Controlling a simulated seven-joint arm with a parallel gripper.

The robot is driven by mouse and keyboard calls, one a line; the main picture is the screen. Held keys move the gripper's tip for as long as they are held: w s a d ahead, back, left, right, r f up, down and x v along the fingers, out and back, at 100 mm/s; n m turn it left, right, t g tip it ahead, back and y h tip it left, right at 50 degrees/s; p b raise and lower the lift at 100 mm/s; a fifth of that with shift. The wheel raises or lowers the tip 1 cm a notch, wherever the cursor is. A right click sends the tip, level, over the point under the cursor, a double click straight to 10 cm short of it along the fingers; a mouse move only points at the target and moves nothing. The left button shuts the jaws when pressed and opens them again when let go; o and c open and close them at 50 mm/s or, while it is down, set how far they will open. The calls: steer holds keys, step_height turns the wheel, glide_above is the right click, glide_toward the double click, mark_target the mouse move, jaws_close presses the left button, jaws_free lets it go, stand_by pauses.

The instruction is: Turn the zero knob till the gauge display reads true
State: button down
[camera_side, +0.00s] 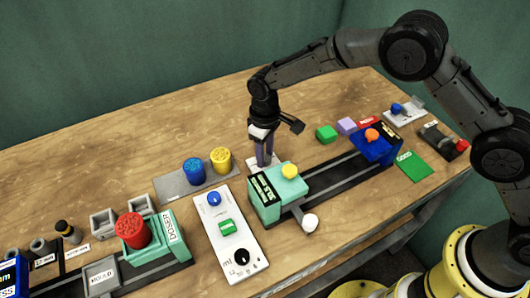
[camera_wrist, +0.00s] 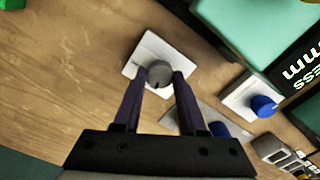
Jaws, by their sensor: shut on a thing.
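A grey round knob (camera_wrist: 160,72) with a dark mark on it sits on a small white plate (camera_wrist: 145,49) in the wrist view. My gripper (camera_wrist: 159,80) is shut on this knob, one finger on each side. In the side view my gripper (camera_side: 264,163) points down at the white plate (camera_side: 252,163) behind the teal press, and its fingers hide the knob. The gauge display (camera_side: 263,187) is a black panel with pale characters on the teal press block (camera_side: 287,186). The reading is too small to make out there, and only part of a panel shows in the wrist view (camera_wrist: 302,66).
A white panel (camera_side: 246,251) with a blue knob, a green block and a dial stands left of the press. A grey tray (camera_side: 175,184) holds blue and yellow cylinders. A blue press block (camera_side: 375,148) stands right. Bare wood lies behind my gripper.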

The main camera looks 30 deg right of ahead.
steer(key=shift+n, duration=1.3)
steer(key=shift+r, duration=0.1)
steer(key=shift+c, duration=2.3)
jaws_free()
step_height(320, 180, up, 14)
